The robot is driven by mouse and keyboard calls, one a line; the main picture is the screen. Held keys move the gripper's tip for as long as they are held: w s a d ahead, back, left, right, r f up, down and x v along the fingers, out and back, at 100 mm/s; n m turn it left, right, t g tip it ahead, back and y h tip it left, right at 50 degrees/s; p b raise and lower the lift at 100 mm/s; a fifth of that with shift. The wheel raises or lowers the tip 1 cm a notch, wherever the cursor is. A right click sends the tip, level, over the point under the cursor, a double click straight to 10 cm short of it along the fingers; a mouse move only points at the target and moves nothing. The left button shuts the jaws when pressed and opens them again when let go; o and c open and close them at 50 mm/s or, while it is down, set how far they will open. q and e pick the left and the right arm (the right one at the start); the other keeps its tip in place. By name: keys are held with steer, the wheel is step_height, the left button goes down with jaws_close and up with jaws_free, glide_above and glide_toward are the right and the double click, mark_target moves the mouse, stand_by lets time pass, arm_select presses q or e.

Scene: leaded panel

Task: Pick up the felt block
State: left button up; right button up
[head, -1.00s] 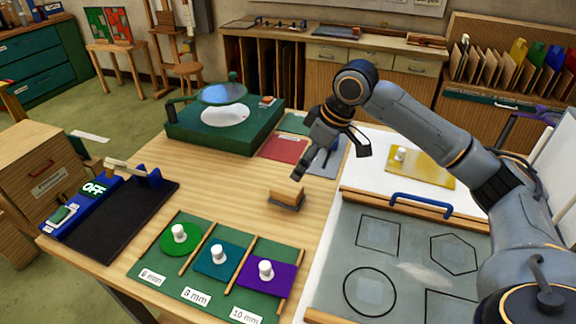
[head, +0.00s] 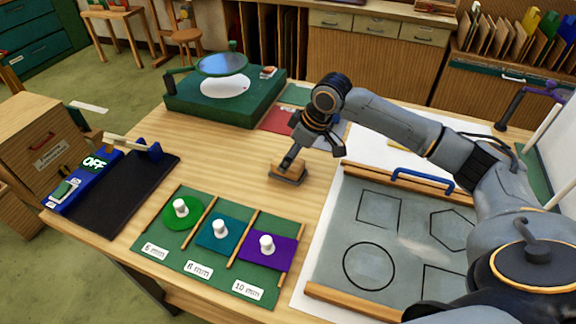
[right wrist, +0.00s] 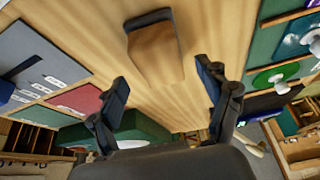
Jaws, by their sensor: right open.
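The felt block (head: 287,174) is a small wooden block with a dark grey felt layer, lying on the bare wood of the table. It also shows in the right wrist view (right wrist: 155,55), ahead of the fingers, with its dark edge at the top. My right gripper (head: 312,156) is just above and beside the block. In the head view one finger overlaps the block's upper part; contact cannot be told. In the right wrist view my right gripper (right wrist: 165,84) is open, fingers spread wide, with nothing between the tips. My left gripper is not in view.
A green rack (head: 213,285) with green, teal and purple knobbed pieces lies in front. A grey pattern board (head: 410,235) with a blue handle is at right. A green light box (head: 180,110) stands behind. A black tray (head: 105,210) is at left.

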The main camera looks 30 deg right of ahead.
steer(key=shift+x, duration=1.25)
steer(key=shift+w+f, duration=0.1)
steer(key=shift+f, duration=0.3)
steer(key=shift+c, duration=0.5)
steer(key=c, duration=1.2)
steer(key=shift+r, duration=0.1)
